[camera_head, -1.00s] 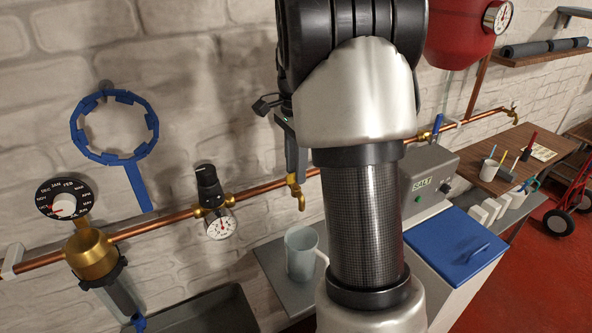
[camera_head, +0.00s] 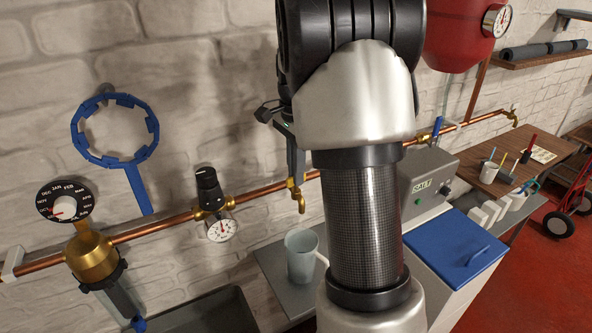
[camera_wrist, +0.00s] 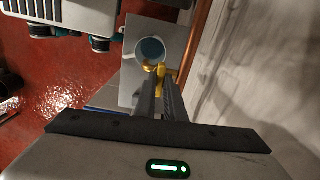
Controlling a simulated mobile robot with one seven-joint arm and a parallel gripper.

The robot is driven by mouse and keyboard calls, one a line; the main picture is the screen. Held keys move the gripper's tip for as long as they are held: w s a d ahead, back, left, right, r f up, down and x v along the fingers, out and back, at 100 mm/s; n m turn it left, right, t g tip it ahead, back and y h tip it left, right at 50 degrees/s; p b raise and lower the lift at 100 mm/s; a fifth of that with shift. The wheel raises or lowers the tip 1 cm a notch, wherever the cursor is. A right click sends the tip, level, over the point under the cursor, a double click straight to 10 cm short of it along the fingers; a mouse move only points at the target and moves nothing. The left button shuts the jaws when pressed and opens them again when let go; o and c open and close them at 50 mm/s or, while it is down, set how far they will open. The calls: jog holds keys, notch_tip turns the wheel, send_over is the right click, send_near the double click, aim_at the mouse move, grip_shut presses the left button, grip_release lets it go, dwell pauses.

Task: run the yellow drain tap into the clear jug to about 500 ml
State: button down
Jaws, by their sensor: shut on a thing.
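The yellow drain tap (camera_head: 300,199) hangs from the copper pipe, its spout pointing down. In the wrist view the yellow tap (camera_wrist: 153,67) shows at my fingertips. My gripper (camera_head: 292,178) reaches down onto the top of the tap; in the wrist view my gripper (camera_wrist: 161,84) is shut on its yellow handle. The clear jug (camera_head: 300,262) stands upright below the spout, its handle to the right. From above, the jug (camera_wrist: 150,48) looks bluish inside; I cannot tell the water level or see a stream.
The jug stands on a grey shelf (camera_head: 271,267) beside a grey sink (camera_head: 215,315). The copper pipe (camera_head: 150,227) runs along the brick wall with a gauge (camera_head: 221,229) left of the tap. A salt unit with a blue lid (camera_head: 455,245) stands to the right.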

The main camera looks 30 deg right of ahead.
jog(key=n+p, duration=0.1)
jog(key=n, duration=0.2)
jog(key=shift+r, duration=0.15)
jog(key=n+p, duration=0.1)
jog(key=n, duration=0.3)
jog(key=shift+n, duration=0.3)
jog(key=n+p, duration=0.1)
jog(key=n, duration=0.2)
jog(key=shift+n, duration=0.3)
jog(key=shift+n+p, duration=0.45)
jog(key=shift+n, duration=1.35)
jog(key=c, duration=1.8)
grip_release()
jog(key=shift+c, duration=0.2)
